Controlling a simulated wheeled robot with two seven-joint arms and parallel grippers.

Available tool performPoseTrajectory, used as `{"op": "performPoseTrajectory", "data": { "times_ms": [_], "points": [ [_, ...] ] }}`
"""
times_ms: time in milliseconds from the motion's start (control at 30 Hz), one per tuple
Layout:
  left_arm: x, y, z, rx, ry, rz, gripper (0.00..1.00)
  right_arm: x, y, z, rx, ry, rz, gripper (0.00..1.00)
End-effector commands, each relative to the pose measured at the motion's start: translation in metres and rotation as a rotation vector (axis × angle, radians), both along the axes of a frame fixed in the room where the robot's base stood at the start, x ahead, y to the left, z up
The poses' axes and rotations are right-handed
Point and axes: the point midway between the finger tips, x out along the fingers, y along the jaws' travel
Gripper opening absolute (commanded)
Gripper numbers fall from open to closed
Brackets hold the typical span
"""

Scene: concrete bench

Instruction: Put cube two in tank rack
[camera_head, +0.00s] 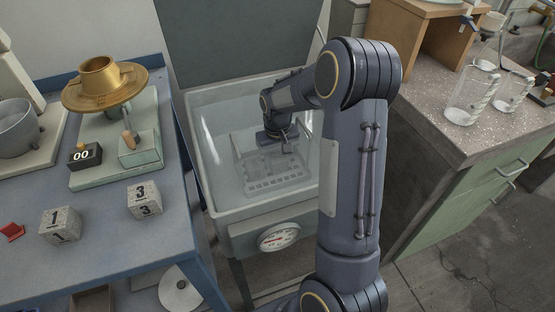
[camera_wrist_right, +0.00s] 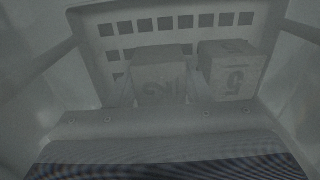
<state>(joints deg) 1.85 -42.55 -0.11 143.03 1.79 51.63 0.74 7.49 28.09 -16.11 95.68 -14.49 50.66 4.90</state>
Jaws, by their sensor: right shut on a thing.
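My right gripper (camera_head: 284,148) reaches down into the tank (camera_head: 205,135) over the tank rack (camera_head: 262,186), a pale tray with rows of holes. In the right wrist view the gripper (camera_wrist_right: 160,94) is shut on cube two (camera_wrist_right: 158,72), a grey cube with a dark 2, between its fingers. The rack (camera_wrist_right: 112,16) also shows there, behind the cube. Another cube, marked 5 (camera_wrist_right: 234,66), sits right beside cube two at the rack. I cannot tell whether cube two touches the rack floor. My left gripper is out of view.
Cubes one (camera_head: 60,226) and three (camera_head: 144,200) stand on the blue table (camera_head: 105,255) at left, near a scale with a brass dish (camera_head: 104,84). The tank walls surround my gripper. Glass beakers (camera_head: 470,100) stand on the right counter.

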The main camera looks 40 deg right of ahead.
Motion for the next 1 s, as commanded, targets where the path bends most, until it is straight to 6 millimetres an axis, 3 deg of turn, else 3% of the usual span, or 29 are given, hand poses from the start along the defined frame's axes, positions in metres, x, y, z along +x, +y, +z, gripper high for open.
{"op": "performPoseTrajectory", "data": {
  "times_ms": [300, 333, 400, 767, 1000],
  "points": [
    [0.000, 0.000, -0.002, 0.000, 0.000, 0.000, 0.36, 0.000, 0.000, -0.003, 0.000, -0.001, 0.000, 0.14],
    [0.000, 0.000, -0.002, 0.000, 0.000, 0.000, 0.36, 0.000, 0.000, -0.003, 0.000, 0.000, 0.000, 0.47],
    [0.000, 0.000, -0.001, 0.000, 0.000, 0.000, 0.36, 0.000, 0.000, -0.002, 0.000, 0.000, 0.000, 0.53],
    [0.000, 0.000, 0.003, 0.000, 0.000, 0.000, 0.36, 0.000, 0.000, 0.006, -0.001, -0.002, 0.000, 0.53],
    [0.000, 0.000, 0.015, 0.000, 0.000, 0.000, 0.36, 0.001, 0.000, 0.053, -0.001, -0.006, 0.000, 0.53]
  ]
}}
